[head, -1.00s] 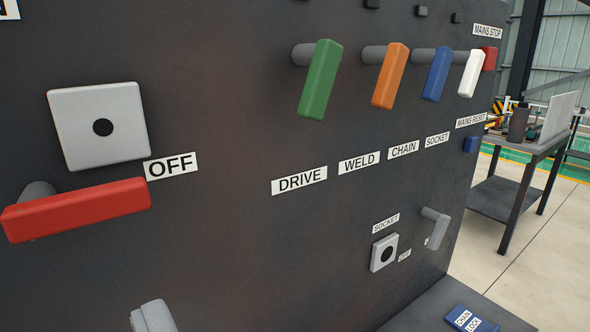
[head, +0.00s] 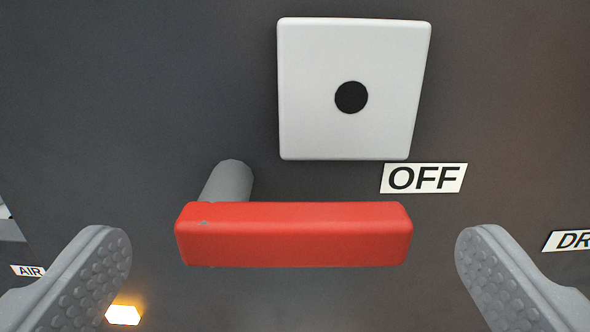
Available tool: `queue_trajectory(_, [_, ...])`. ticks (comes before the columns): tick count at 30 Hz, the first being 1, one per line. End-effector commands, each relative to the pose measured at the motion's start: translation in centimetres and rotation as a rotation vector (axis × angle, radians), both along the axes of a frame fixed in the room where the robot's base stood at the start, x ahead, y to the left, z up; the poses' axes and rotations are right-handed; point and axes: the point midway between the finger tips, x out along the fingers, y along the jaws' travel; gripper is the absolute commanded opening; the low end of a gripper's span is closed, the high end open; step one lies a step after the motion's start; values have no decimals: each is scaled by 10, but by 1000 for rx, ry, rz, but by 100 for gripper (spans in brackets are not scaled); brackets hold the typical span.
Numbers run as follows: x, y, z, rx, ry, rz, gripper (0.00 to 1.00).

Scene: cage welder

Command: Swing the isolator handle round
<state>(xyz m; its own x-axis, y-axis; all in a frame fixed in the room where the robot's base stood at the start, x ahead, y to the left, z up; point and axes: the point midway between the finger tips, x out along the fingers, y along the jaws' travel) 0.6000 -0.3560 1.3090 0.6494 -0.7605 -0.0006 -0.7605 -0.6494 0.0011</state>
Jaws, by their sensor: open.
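The isolator handle (head: 295,235) is a red bar in the middle of the head view. It lies level, with its left end on a grey round shaft (head: 229,182) coming out of the dark panel. An OFF label (head: 423,178) is above and to the right of its free end. My gripper (head: 293,258) is open and empty. One grey studded finger is left of the bar and the other is right of it, both apart from it in the picture. How far the fingertips are from the panel, I cannot tell.
A pale square plate (head: 390,115) with a dark round hole sits above the handle. An AIR label (head: 28,271) and a glowing amber lamp (head: 123,315) are at the lower left. A partly cut-off label (head: 570,241) is at the right edge.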

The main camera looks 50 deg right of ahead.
Motion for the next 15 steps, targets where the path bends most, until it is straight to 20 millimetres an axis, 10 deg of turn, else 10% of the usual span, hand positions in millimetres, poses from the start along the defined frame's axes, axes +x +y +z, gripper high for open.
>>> queue_trajectory(15, [18, -21, 0, 0, -1, -1, 100])
